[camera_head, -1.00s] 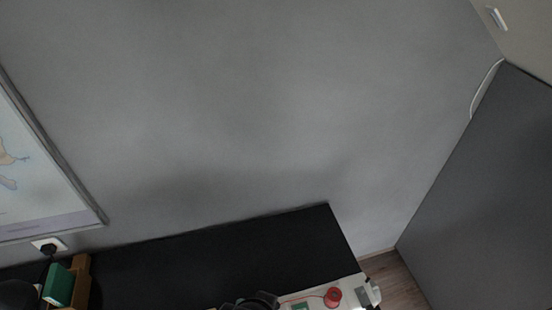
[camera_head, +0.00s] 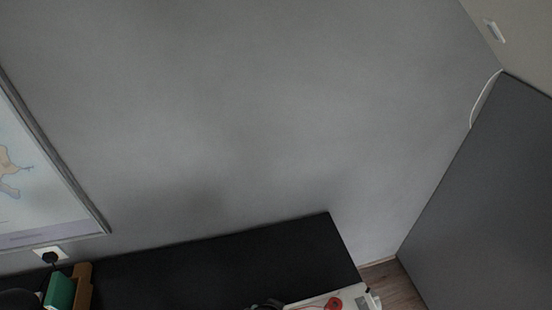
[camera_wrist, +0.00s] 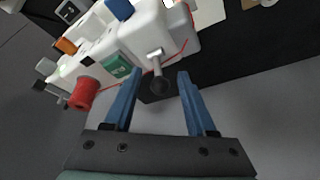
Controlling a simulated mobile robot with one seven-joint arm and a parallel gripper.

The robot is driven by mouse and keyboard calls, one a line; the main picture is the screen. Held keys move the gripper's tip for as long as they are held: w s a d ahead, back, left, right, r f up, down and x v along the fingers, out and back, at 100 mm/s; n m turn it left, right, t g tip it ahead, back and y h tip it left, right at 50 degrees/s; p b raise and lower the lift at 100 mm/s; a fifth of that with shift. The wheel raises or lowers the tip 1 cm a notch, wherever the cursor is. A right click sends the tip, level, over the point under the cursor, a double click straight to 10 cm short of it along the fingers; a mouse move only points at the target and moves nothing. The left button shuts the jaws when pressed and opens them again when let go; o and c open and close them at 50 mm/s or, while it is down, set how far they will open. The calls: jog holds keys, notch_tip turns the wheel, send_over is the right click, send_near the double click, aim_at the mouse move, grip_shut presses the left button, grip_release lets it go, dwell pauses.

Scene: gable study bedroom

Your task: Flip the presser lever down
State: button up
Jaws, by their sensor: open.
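A white sewing machine (camera_wrist: 145,35) fills the upper part of the wrist view. On its near end a metal lever (camera_wrist: 156,62) sticks out and ends in a dark round knob (camera_wrist: 160,86); I take this as the presser lever. My gripper (camera_wrist: 159,76) is open, with one blue finger on each side of the lever and visible gaps to the knob. Whether the lever is up or down I cannot tell. In the head view only the top of the machine (camera_head: 352,301) shows at the bottom edge; the lever is not visible there.
A red thread spool (camera_wrist: 83,93) sits on the machine, its red thread running across the body. The machine stands on a black desk (camera_head: 215,265) against a grey wall. A green item (camera_head: 60,290) stands at the desk's left. A grey panel (camera_head: 490,190) rises on the right.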

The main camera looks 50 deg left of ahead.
jog(key=shift+c, duration=0.4)
grip_shut()
jog(key=shift+w+a+r+g+h+p, duration=0.15)
jog(key=shift+a+g+h+p, duration=0.15)
jog(key=shift+h+p, duration=0.45)
jog(key=shift+w+a+f+g+h+p, duration=0.1)
jog(key=shift+a+f+g+h+p, duration=0.25)
jog(key=shift+h, duration=0.2)
jog(key=shift+f+g+h, duration=0.2)
jog(key=shift+g+h, duration=0.05)
jog(key=shift+h, duration=0.45)
